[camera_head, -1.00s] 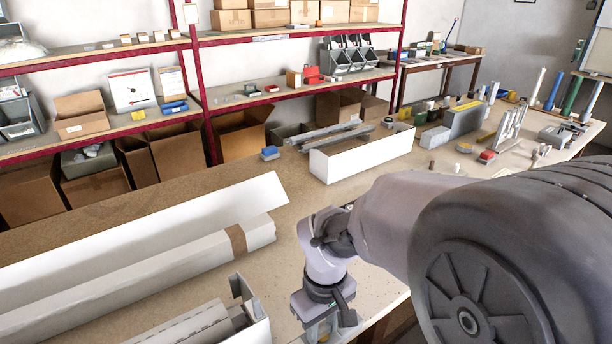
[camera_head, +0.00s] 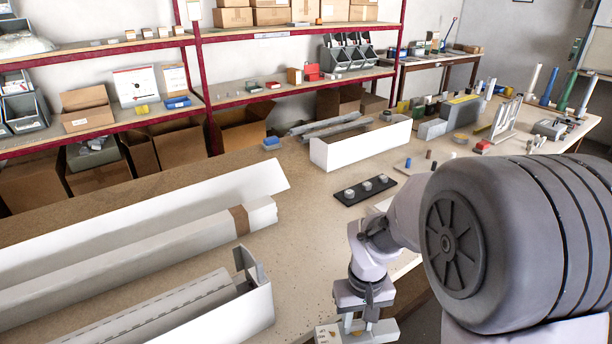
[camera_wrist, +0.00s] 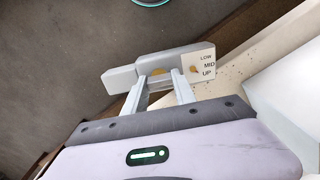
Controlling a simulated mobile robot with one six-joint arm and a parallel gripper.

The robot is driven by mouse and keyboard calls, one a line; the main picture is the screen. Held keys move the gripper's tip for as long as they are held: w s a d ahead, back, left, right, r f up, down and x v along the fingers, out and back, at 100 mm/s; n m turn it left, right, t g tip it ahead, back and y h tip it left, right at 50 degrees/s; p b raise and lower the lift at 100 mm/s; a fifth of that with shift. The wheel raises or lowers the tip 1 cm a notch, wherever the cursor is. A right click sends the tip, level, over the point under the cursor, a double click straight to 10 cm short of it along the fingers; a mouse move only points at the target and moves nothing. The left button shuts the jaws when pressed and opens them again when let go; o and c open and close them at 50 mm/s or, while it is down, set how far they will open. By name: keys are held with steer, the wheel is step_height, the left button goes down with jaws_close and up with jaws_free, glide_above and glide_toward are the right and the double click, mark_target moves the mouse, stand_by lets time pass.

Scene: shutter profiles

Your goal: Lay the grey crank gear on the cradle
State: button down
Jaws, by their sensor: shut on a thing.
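My gripper (camera_head: 358,326) is low at the bench's front edge, at the bottom of the head view. In the wrist view my gripper (camera_wrist: 163,86) is shut on a grey blocky part, the grey crank gear (camera_wrist: 122,78). The gear has a pale plate at one end, lettered LOW, MID, UP, and brass-coloured spots. In the head view the gear (camera_head: 384,333) is partly cut off by the lower edge. I cannot tell which thing is the cradle. A black strip with three grey round pieces (camera_head: 345,199) lies on the bench behind my gripper.
A long white open box (camera_head: 335,160) stands farther back. Long white cartons (camera_head: 130,258) and an open box of profiles (camera_head: 255,310) fill the left. Small parts and upright pieces (camera_head: 508,118) crowd the right. Bare bench (camera_head: 300,235) lies between.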

steer(key=shift+m, duration=0.9)
steer(key=d+f, duration=0.1)
steer(key=w+d+f, duration=0.1)
steer(key=d, duration=0.1)
steer(key=shift+f+b, duration=0.3)
steer(key=shift+b, duration=0.05)
steer(key=shift+s+a+r, duration=0.1)
